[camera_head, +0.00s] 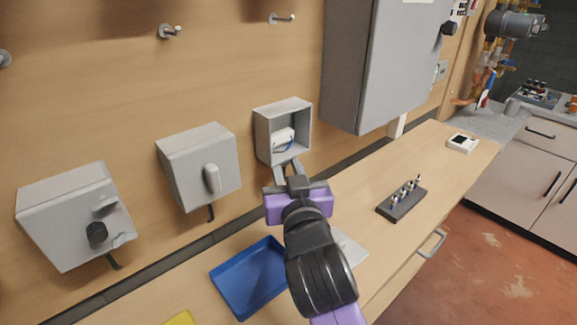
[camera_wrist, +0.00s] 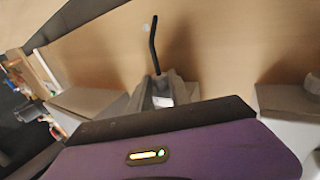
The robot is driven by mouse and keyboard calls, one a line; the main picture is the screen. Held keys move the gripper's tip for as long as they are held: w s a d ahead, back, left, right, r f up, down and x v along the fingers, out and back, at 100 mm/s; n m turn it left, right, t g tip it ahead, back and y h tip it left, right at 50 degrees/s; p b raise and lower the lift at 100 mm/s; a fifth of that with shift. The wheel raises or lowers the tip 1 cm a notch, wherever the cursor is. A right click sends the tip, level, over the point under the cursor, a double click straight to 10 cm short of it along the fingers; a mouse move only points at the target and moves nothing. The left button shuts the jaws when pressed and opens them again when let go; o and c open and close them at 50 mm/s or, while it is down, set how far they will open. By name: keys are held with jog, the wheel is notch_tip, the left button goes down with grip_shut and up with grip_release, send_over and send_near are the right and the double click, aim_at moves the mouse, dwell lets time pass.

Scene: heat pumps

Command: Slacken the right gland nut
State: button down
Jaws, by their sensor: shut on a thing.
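My gripper (camera_head: 287,170) reaches up to the underside of the open grey box (camera_head: 262,138) on the wall, the rightmost of the three small boxes. In the wrist view its fingers (camera_wrist: 164,88) are closed together at the foot of a thin black cable (camera_wrist: 154,45). The gland nut is between or behind the fingers and I cannot make it out clearly. The open box holds a white part (camera_head: 284,136) with a blue wire. Whether the nut has turned cannot be seen.
Two closed grey boxes, one with a lever (camera_head: 197,165) and one with a black knob (camera_head: 75,215), hang to the left. A large grey cabinet (camera_head: 385,65) is on the right. A blue tray (camera_head: 222,280) and a dark rack (camera_head: 402,205) are on the bench.

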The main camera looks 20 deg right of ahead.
jog(key=shift+a+f+m+h+b, duration=0.2)
jog(key=shift+m+h+b, duration=0.45)
jog(key=shift+h, duration=0.45)
jog(key=shift+w+r+m+g+h+b, duration=0.1)
jog(key=shift+m+g+h+b, duration=0.2)
jog(key=shift+m+g+h, duration=0.25)
jog(key=c, duration=1.2)
grip_release()
jog(key=shift+r+n+t+y+p, duration=0.25)
jog(key=shift+n+p, duration=0.05)
jog(key=shift+p, duration=0.1)
